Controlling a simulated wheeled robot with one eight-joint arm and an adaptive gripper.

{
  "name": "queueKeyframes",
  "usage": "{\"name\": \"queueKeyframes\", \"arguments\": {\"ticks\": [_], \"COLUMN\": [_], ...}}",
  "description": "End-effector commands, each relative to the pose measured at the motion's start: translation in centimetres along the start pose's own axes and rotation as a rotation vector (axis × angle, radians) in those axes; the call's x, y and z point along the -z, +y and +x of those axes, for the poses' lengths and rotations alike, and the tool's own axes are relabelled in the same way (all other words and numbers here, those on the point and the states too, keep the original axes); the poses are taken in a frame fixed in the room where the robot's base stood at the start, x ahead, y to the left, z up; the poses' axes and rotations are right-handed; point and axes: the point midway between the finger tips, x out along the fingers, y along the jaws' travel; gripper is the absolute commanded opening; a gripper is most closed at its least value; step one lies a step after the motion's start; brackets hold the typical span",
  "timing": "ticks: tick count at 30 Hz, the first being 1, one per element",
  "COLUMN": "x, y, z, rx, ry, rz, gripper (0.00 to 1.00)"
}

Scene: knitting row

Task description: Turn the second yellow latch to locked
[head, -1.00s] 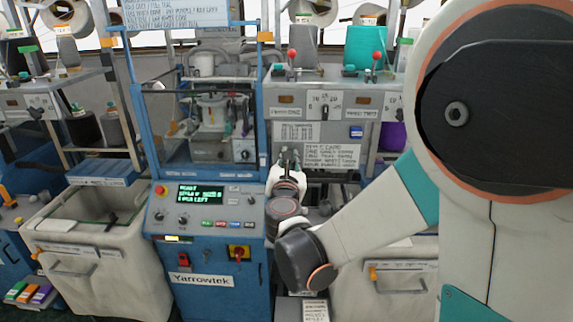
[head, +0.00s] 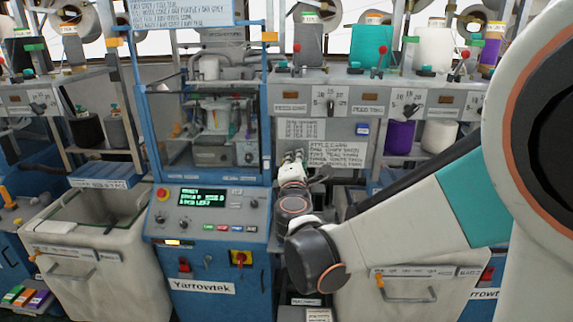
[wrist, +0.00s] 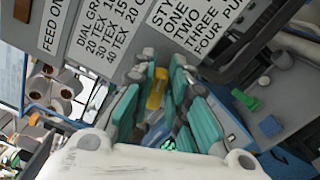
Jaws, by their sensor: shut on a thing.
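My gripper (head: 293,158) is in front of the grey panel just right of the blue machine frame in the head view. In the wrist view its teal-padded fingers (wrist: 163,72) are closed around a yellow latch (wrist: 157,88). The latch stands between the fingers, close to the grey panel with printed labels. Its lower end and its exact turn are hard to read. In the head view the gripper hides this latch.
The blue Yarrowtek machine (head: 205,260) with a lit green display stands left of my arm. A pale bin (head: 100,275) is at the left. Cones of yarn, one teal (head: 370,47), stand above. Labelled signs (head: 336,155) are close to the gripper.

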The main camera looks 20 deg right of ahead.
Motion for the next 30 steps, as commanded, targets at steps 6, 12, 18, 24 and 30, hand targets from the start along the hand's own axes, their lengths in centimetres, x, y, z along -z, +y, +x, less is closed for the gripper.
{"name": "queueKeyframes", "arguments": {"ticks": [6,12,18,24,30], "x": [0.03,0.05,0.06,0.06,0.05], "y": [-0.49,-0.63,-0.70,-0.71,-0.71], "z": [-0.06,-0.07,-0.07,-0.08,-0.08], "rx": [0.001,0.001,0.001,0.001,0.001], "ry": [-0.001,-0.001,-0.001,-0.001,-0.001], "rz": [0.165,0.270,0.329,0.350,0.351], "gripper": [0.00,0.00,0.00,0.00,0.00]}}
